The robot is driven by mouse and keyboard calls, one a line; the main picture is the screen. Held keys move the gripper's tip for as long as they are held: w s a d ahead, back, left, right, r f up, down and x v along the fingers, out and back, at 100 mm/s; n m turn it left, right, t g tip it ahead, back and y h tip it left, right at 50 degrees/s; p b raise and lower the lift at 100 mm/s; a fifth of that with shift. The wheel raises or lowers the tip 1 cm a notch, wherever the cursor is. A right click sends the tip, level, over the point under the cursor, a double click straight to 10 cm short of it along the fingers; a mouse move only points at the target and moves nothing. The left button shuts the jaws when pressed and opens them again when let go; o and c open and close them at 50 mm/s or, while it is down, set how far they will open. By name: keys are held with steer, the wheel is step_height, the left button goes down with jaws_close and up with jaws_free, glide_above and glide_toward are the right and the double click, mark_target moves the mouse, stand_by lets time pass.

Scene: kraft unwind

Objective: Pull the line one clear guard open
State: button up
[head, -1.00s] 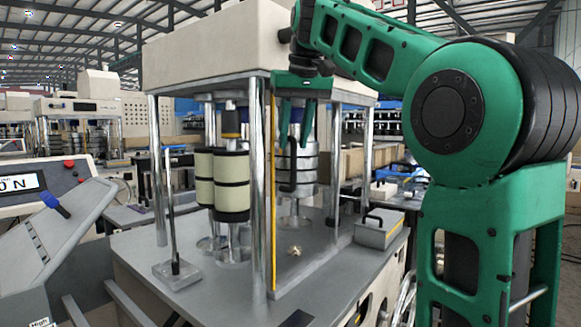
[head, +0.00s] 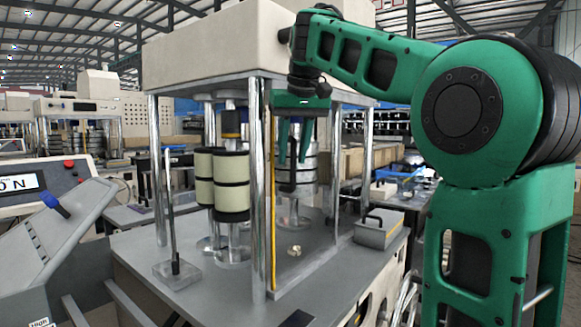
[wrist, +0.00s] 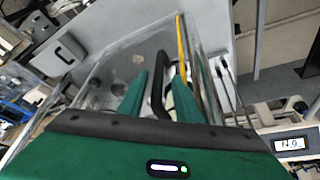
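The clear guard (head: 273,215) is a see-through panel with a yellow edge strip, standing upright at the front right of the press-like machine. The strip also shows in the wrist view (wrist: 185,60). A black bar handle (head: 293,176) is on the guard. My gripper (head: 293,158) points down at the handle's upper part. In the wrist view, my gripper (wrist: 161,72) has its two green fingers apart, with the black handle (wrist: 157,95) showing in the gap between them. I see no clear contact between fingers and handle.
Chrome posts (head: 258,200) stand close to the guard's left edge. Cream and black rolls (head: 231,185) stand on the machine's left side. A grey block with a handle (head: 379,230) sits at the deck's right. A control panel (head: 45,190) is at far left.

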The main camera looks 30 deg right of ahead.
steer(key=shift+x, duration=1.55)
steer(key=shift+s, duration=0.15)
jaws_close()
